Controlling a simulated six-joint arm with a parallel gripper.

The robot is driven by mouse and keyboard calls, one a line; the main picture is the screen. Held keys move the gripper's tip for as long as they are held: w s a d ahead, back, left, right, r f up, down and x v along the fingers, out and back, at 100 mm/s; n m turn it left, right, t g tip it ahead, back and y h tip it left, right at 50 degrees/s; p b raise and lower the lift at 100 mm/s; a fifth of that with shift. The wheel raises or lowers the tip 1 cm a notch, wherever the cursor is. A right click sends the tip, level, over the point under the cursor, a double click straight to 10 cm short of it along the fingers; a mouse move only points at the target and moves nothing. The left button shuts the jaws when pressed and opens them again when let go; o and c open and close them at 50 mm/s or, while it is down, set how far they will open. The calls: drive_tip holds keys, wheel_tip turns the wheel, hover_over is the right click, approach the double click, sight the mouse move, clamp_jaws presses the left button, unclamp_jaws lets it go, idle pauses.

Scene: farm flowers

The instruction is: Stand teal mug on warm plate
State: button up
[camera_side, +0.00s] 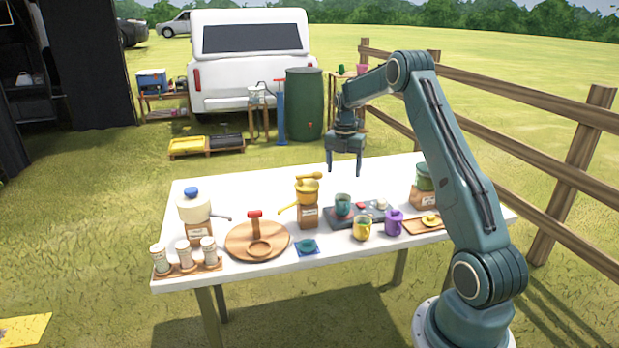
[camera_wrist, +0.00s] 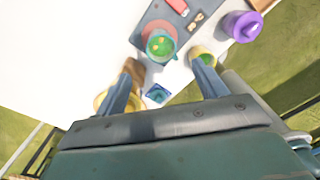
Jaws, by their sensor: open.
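The teal mug (camera_side: 343,204) stands upright at the left end of the dark warm plate (camera_side: 375,220). In the wrist view I look down into the teal mug (camera_wrist: 161,46), which shows green with yellow spots inside, and the dark warm plate (camera_wrist: 153,15) shows around it. My gripper (camera_side: 344,172) is open and empty, pointing down above the table, higher than the mug and apart from it. In the wrist view my gripper (camera_wrist: 164,82) has its fingers wide apart, with the mug beyond the gap.
A yellow mug (camera_side: 362,229) and a purple mug (camera_side: 394,223) stand in front of the plate. A yellow grinder (camera_side: 307,200) stands to its left, a small blue coaster (camera_side: 307,247) front left, a wooden board (camera_side: 430,222) to the right. The table behind is clear.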

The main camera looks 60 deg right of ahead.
drive_tip(key=s+a+r+m+t+h, duration=0.15)
drive_tip(key=a+r+m, duration=0.25)
drive_tip(key=a+r, duration=0.6)
drive_tip(key=s+a+r+m+t+y, duration=0.1)
drive_tip(key=s+a+r+m, duration=0.35)
drive_tip(key=a, duration=0.85)
drive_tip(key=s+a+r+m+t, duration=0.2)
drive_tip(key=s+a+m, duration=0.8)
drive_tip(key=s+a, duration=0.5)
drive_tip(key=shift+s+a+m+t, duration=0.2)
drive_tip(key=shift+s+m+t, duration=0.15)
drive_tip(key=shift+s+t, duration=0.5)
drive_tip(key=shift+s+r, duration=0.1)
drive_tip(key=shift+s, duration=0.05)
